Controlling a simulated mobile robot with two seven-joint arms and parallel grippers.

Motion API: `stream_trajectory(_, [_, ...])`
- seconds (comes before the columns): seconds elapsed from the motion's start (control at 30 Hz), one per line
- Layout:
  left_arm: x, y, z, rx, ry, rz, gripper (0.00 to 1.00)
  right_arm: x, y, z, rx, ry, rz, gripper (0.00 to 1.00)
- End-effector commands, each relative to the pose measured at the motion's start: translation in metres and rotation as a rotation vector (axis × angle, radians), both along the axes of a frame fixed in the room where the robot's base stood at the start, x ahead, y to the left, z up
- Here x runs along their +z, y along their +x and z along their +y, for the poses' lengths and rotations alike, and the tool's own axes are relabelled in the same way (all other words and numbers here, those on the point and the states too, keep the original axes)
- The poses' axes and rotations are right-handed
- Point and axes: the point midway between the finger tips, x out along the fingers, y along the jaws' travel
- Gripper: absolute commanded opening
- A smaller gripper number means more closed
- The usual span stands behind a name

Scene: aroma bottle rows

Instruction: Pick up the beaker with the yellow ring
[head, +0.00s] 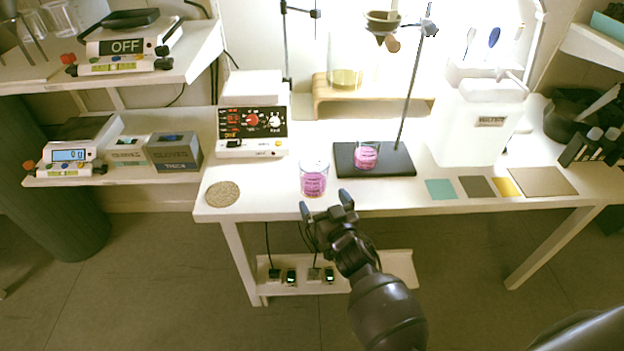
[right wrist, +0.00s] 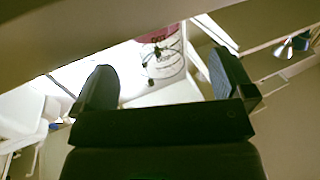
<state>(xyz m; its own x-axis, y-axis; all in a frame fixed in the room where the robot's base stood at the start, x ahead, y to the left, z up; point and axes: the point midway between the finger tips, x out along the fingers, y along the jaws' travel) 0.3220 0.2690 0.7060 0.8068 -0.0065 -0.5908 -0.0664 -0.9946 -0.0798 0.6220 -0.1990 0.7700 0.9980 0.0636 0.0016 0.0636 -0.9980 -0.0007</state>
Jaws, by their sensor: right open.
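A glass beaker with pink liquid (head: 313,182) stands near the front edge of the white table; a thin yellowish line shows near its base. A second beaker with pink liquid (head: 366,156) stands on the black stand base, and I see no clear yellow ring on it. My right gripper (head: 326,201) is open and empty at the table's front edge, just in front of the first beaker and apart from it. In the right wrist view its two fingers (right wrist: 165,85) are spread wide. My left gripper is not in view.
A white hotplate device (head: 252,120) stands behind left of the first beaker, and a round cork mat (head: 222,194) lies at the table's left corner. A stand rod (head: 410,90) rises from the black base. A white container (head: 468,125) and coloured squares (head: 440,190) are to the right.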

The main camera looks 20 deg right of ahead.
Motion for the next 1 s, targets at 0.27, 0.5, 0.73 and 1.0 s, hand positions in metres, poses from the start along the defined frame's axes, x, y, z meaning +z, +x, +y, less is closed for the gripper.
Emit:
stream_trajectory(0.27, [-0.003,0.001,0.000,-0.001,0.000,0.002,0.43,-0.001,0.019,0.001,0.000,-0.002,0.002,1.00])
stream_trajectory(0.5, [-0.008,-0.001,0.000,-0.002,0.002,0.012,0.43,0.002,0.045,-0.003,-0.001,-0.003,0.003,1.00])
stream_trajectory(0.73, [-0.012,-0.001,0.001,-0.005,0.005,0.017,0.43,0.002,0.067,-0.002,-0.001,-0.002,0.003,1.00])
stream_trajectory(1.0, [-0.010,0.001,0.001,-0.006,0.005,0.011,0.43,0.004,0.071,-0.002,-0.001,-0.001,0.002,1.00])
